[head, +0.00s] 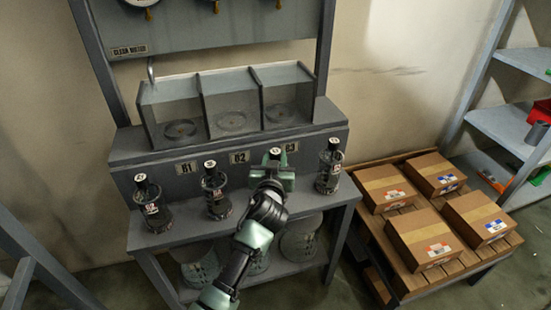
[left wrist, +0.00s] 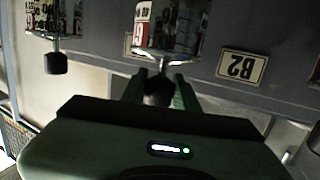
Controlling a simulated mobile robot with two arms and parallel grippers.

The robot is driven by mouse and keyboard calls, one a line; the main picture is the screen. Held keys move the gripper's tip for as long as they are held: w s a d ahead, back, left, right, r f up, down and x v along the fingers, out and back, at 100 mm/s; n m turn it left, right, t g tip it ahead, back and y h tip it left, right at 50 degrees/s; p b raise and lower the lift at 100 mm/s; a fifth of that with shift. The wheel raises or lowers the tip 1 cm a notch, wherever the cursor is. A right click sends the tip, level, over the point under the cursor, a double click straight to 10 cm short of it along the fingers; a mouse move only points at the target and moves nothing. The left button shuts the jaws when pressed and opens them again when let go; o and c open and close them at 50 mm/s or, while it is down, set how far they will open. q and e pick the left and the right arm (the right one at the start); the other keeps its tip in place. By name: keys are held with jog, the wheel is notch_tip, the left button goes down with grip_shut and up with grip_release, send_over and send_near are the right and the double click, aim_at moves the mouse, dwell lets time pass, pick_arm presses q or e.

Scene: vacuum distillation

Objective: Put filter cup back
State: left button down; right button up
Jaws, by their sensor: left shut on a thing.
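Several clear cups with black knobs and labels stand in a row on the grey bench, and I take these to be the filter cups. My left gripper (head: 273,176) is at the third cup from the left, whose black top (head: 276,153) shows just beyond it; the gripper hides most of its body. In the left wrist view, my left gripper (left wrist: 158,92) is shut on a dark knob (left wrist: 157,87) below a clear cup with a red-and-white label (left wrist: 143,12). Whether this cup rests on the bench is hard to tell. My right gripper is not in view.
Other cups stand at left (head: 152,206), beside it (head: 215,192), and at right (head: 329,170). Behind them are signs B1, B2 (head: 239,157) and B3, below open clear-fronted compartments (head: 231,122). Baskets (head: 300,240) sit underneath. Cardboard boxes (head: 432,238) lie on a pallet at right.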

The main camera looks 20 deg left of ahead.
pick_arm(q)
jog(key=shift+r, duration=0.2)
jog(key=c, duration=1.5)
grip_release()
jog(key=shift+f, duration=0.25)
jog(key=o, duration=0.4)
jog(key=shift+o, duration=0.2)
jog(key=shift+r, duration=0.15)
jog(key=v, duration=1.2)
